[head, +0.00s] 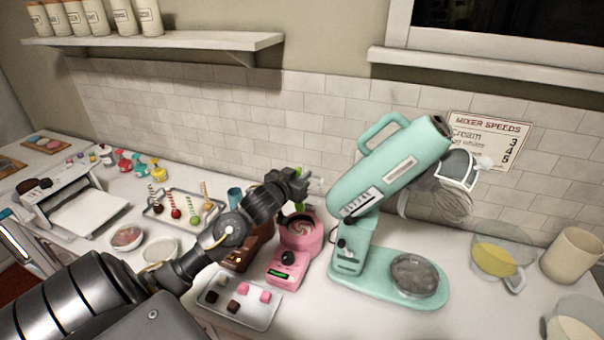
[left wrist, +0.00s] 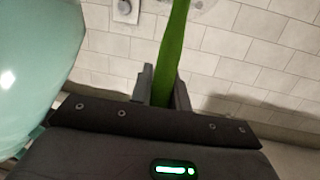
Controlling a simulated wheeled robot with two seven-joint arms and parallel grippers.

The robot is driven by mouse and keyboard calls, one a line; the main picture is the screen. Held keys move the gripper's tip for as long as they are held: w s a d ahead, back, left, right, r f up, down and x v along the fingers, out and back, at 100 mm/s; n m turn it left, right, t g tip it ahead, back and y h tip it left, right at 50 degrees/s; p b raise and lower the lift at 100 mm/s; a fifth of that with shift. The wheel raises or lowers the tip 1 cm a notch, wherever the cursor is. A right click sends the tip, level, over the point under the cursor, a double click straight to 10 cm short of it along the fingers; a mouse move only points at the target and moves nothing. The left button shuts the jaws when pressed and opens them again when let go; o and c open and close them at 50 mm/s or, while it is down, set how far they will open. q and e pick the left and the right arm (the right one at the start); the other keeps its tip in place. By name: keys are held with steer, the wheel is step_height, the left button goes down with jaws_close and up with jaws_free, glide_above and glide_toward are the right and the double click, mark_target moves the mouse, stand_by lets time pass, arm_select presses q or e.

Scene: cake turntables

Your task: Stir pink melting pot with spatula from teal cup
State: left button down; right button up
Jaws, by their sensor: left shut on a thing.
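The pink melting pot (head: 300,232) stands on the counter left of the mixer, with swirled contents in its bowl. My left gripper (head: 300,180) is above the pot and shut on a green spatula (head: 299,204). In the left wrist view the green spatula (left wrist: 174,50) sits between the fingers (left wrist: 163,85). The gripper hides part of the spatula, and I cannot tell whether its lower end touches the contents. The teal cup (head: 235,196) stands behind my left arm, partly hidden. My right gripper is not in view.
The teal stand mixer (head: 385,200) stands close to the right of the pot. A brown melting pot (head: 258,245) is just left of it, partly hidden by my arm. A tray of small sweets (head: 240,318) lies in front. A tray of cake pops (head: 160,212) lies further left.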

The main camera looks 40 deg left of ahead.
mark_target(300, 207)
arm_select(q)
steer(key=shift+w+f+b, duration=0.1)
steer(key=shift+f+b, duration=0.2)
steer(key=shift+f, duration=0.25)
step_height(300, 207, down, 8)
steer(key=b, duration=0.6)
steer(key=shift+d, duration=0.1)
steer(key=shift+f+b, duration=0.65)
steer(key=shift+f, duration=0.35)
steer(key=shift+f, duration=0.35)
